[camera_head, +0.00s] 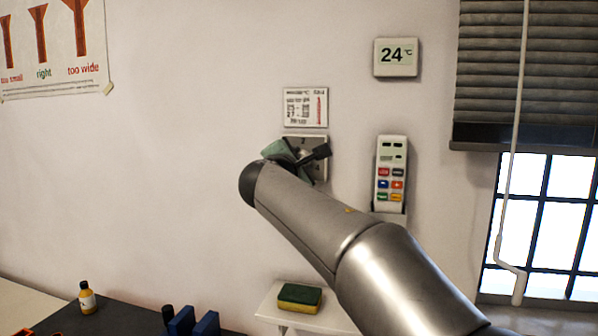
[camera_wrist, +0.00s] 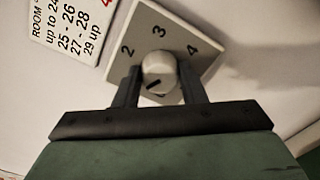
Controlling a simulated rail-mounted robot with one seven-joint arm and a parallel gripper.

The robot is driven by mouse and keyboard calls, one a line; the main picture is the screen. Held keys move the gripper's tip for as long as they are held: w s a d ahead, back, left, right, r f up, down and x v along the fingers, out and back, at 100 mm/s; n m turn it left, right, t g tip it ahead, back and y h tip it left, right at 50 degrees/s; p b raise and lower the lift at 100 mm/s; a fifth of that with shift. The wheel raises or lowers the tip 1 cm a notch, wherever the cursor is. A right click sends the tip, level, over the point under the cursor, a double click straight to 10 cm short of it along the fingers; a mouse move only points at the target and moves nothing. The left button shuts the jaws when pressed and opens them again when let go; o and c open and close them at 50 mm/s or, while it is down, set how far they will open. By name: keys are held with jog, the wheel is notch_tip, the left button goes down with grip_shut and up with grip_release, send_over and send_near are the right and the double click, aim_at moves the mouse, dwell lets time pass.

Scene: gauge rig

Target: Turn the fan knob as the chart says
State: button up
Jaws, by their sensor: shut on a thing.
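The fan knob (camera_wrist: 159,68) is a pale round knob with a dark slanting mark low on its face, toward the lower left in the wrist view. Its square plate (camera_wrist: 172,32) shows 2, 3 and 4; its lower part is mostly hidden. My gripper (camera_wrist: 160,77) is shut on the knob, one dark finger on each side. In the head view my gripper (camera_head: 312,155) covers the knob and much of the plate (camera_head: 321,172). The chart (camera_head: 305,108) hangs just above; the wrist view shows its rows (camera_wrist: 72,32), "up to 24" to "29 up". The wall display (camera_head: 396,57) reads 24 °C.
A remote (camera_head: 390,172) with coloured buttons hangs right of the plate. A small shelf (camera_head: 268,308) below holds a green and yellow sponge (camera_head: 299,297). A window with a blind (camera_head: 525,75) is at the right. The wall to the left is bare below a poster (camera_head: 52,45).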

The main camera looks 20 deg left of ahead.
jog(key=shift+m, duration=0.5)
jog(key=o, duration=1)
jog(key=s+b, duration=0.1)
jog(key=s, duration=0.4)
jog(key=s+b, duration=0.1)
jog(key=s, duration=0.5)
jog(key=s+d+b, duration=0.1)
jog(key=s+b, duration=0.1)
jog(key=s, duration=0.4)
jog(key=shift+s, duration=0.25)
